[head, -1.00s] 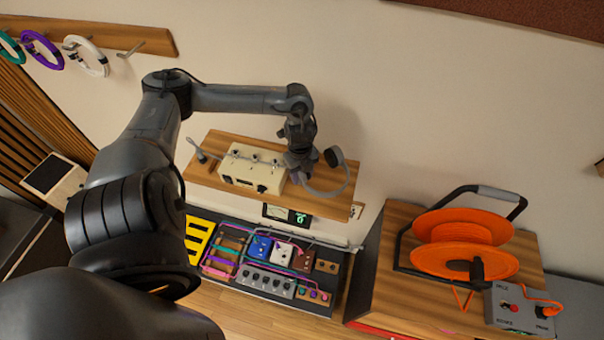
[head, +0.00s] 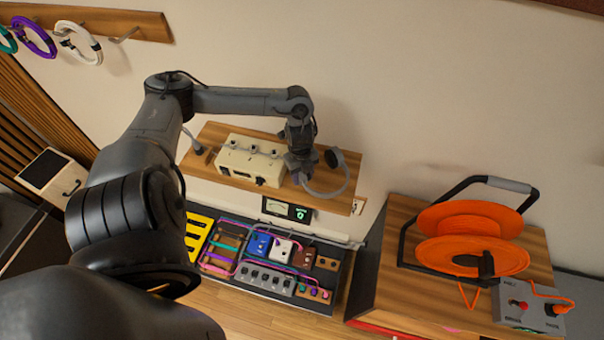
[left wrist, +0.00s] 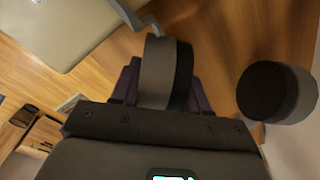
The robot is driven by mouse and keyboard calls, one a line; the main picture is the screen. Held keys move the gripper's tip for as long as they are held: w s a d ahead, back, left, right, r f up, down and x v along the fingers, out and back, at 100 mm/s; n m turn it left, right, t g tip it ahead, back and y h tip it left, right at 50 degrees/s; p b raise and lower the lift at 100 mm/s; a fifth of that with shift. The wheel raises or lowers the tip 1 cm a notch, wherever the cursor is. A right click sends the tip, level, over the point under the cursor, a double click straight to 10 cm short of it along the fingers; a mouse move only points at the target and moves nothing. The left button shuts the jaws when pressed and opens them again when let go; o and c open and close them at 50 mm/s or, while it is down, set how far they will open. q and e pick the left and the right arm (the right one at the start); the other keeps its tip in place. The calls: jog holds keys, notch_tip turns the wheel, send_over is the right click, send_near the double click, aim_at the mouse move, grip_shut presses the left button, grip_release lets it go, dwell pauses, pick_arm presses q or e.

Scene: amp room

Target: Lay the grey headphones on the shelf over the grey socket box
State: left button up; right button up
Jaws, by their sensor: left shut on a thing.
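The grey headphones (head: 347,185) are at the right end of the wooden shelf (head: 213,133), with the band curving out to the right. My left gripper (head: 301,172) is shut on one ear cup. In the left wrist view that ear cup (left wrist: 166,72) sits between the dark fingers, and the other ear cup (left wrist: 276,92) hangs free to the right. The shelf's wood (left wrist: 215,30) lies behind them; I cannot tell whether the headphones touch it. A small pale box (head: 358,207) on the wall below the shelf's right end may be the socket box. My right gripper is not in view.
A cream box with knobs (head: 240,160) stands on the shelf just left of my gripper. A meter (head: 287,210) and a pedalboard (head: 268,285) are below. An orange cable reel (head: 470,265) and a grey box with a red knob (head: 535,308) stand on a cabinet at right.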

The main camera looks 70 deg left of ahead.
pick_arm(q)
jog(key=o, duration=1.1)
jog(key=shift+o, duration=1)
jog(key=r, duration=1)
jog(key=shift+a+r, duration=0.35)
jog(key=shift+r, duration=0.05)
